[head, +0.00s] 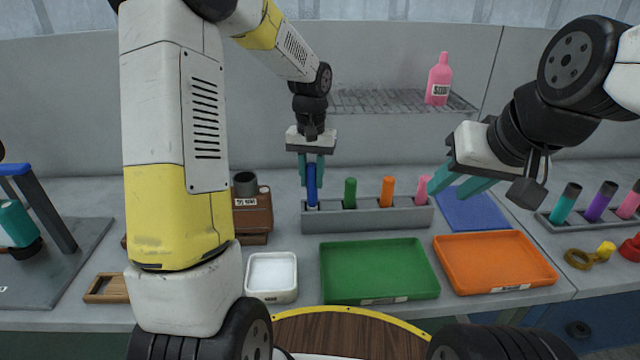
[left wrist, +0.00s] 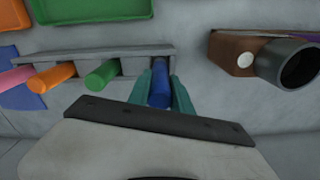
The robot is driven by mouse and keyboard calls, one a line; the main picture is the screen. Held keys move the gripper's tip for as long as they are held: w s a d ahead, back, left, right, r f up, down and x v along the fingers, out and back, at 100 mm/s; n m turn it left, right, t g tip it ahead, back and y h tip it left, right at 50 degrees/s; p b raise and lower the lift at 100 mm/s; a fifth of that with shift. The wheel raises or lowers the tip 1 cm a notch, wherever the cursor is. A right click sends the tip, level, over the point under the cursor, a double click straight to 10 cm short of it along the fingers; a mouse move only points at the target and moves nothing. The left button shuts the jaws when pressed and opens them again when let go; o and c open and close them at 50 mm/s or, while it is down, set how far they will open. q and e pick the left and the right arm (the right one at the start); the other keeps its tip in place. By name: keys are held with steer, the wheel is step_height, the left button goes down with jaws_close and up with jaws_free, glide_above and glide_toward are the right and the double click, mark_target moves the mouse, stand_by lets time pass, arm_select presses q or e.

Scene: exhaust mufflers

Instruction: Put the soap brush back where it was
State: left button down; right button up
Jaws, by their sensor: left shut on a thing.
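A blue-handled brush (head: 312,190) stands upright at the leftmost place of the grey rack (head: 368,218). The frames do not label it as the soap brush, and its lower end is hidden in the rack. My left gripper (head: 311,178) points down and is shut on the blue handle, with a teal finger on each side. In the left wrist view the blue handle (left wrist: 160,93) shows between the fingers (left wrist: 160,100). My right gripper (head: 460,186) is open and empty, to the right of the rack. A white tub with white contents (head: 271,297) stands in front.
Green (head: 350,191), orange (head: 387,192) and pink (head: 423,190) handles stand in the same rack. A green tray (head: 380,270) and an orange tray (head: 495,262) lie in front. A brown block with a dark cup (head: 252,215) stands left; a pink bottle (head: 438,78) sits behind on a shelf.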

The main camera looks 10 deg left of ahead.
mark_target(312, 191)
arm_select(q)
steer(key=shift+f, duration=2.15)
steer(key=c, duration=1.1)
jaws_free()
steer(key=shift+c, duration=0.2)
